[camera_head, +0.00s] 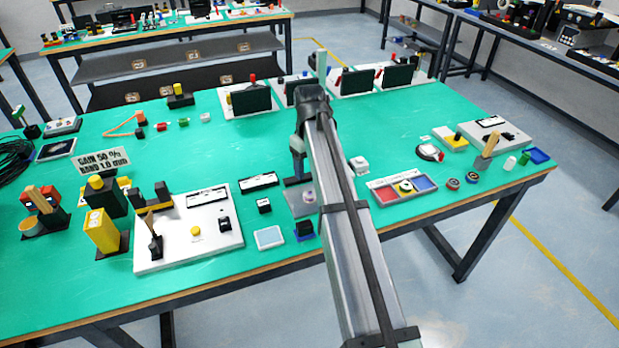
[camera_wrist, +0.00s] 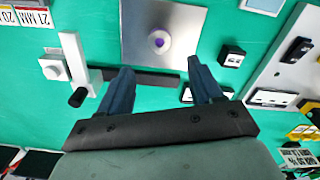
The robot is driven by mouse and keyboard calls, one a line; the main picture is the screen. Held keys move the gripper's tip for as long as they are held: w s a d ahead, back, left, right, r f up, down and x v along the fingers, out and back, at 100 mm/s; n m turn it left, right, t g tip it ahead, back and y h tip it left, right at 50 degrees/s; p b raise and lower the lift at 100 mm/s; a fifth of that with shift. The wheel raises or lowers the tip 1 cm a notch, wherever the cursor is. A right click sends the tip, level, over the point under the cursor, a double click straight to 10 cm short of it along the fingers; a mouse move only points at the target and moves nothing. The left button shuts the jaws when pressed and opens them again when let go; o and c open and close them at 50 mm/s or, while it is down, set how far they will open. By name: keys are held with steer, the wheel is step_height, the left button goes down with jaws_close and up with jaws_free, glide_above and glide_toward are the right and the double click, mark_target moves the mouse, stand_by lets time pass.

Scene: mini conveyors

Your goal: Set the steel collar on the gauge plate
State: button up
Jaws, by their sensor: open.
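A square grey metal plate (camera_wrist: 190,22), which looks like the gauge plate, lies on the green table ahead of my gripper. A small round silvery piece with a purple centre (camera_wrist: 159,41), which looks like the steel collar, stands on the plate. In the head view the plate (camera_head: 296,203) is partly hidden by my arm, and the silvery piece (camera_head: 309,197) shows beside the arm. My gripper (camera_wrist: 160,64) is open with nothing between its fingers, and the round piece lies just beyond the fingertips. In the head view the fingers are largely hidden.
A dark bar (camera_wrist: 150,79) lies beneath the fingers by the plate's near edge. A white fixture with a black knob (camera_wrist: 77,70) stands left in the wrist view. Small black-and-white blocks (camera_wrist: 231,56) and a white panel (camera_head: 190,232) stand nearby. A coloured tray (camera_head: 402,202) lies right of my arm.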

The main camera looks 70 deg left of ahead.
steer(key=shift+r, duration=1.3)
